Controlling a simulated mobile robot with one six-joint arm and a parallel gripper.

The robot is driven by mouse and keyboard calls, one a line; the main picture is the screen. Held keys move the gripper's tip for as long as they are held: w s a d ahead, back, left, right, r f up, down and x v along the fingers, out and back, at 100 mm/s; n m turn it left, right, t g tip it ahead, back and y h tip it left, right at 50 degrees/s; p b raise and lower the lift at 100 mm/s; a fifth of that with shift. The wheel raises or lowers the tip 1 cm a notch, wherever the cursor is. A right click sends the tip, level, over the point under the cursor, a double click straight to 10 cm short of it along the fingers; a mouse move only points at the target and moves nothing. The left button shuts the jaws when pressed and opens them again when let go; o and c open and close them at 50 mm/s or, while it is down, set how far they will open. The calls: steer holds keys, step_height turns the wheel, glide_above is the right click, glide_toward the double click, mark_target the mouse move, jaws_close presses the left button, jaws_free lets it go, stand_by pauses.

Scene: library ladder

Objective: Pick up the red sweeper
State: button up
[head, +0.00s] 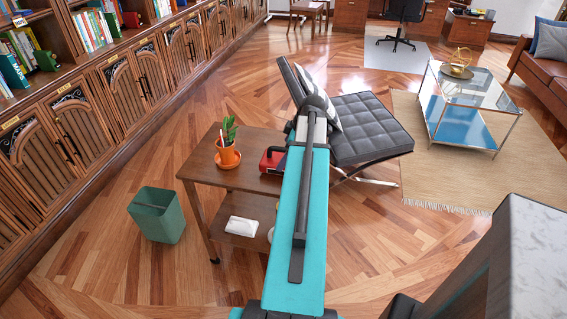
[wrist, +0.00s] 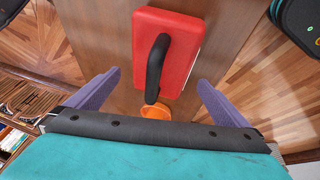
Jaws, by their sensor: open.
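The red sweeper (wrist: 183,62) is a red block with a black loop handle (wrist: 155,68), seen from above in the wrist view on a brown wooden tabletop (wrist: 100,35). In the head view the red sweeper (head: 270,160) stands at the right of the small side table (head: 190,172), partly hidden by my teal arm. My gripper (wrist: 159,78) is open, its two purple fingers spread on either side of the sweeper's lower end in the picture. The fingers look apart from it; the height between them is hard to tell. The head view does not show the fingers clearly.
An orange pot (head: 228,158) with a plant stands beside the sweeper; its orange rim (wrist: 155,111) shows between my fingers. A white object (head: 243,226) lies on the lower shelf. A green bin (head: 157,214) is left, a black chair (head: 365,128) right. Cabinets (head: 80,130) line the left.

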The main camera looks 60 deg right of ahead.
mark_target(280, 158)
steer(key=shift+w+f, duration=0.1)
steer(key=shift+f, duration=0.05)
stand_by(0.3)
steer(key=shift+p+x, duration=0.6)
steer(key=shift+x, duration=1.9)
steer(key=shift+a, duration=0.1)
steer(key=shift+c, duration=0.4)
steer(key=c, duration=1.2)
steer(key=shift+r, duration=0.2)
steer(key=shift+w+r+b, duration=0.1)
steer(key=shift+r+b, duration=0.25)
steer(key=shift+r, duration=1.1)
steer(key=s+r+b, duration=0.2)
steer(key=s+b, duration=0.1)
steer(key=s, duration=1.3)
steer(key=shift+d, duration=0.2)
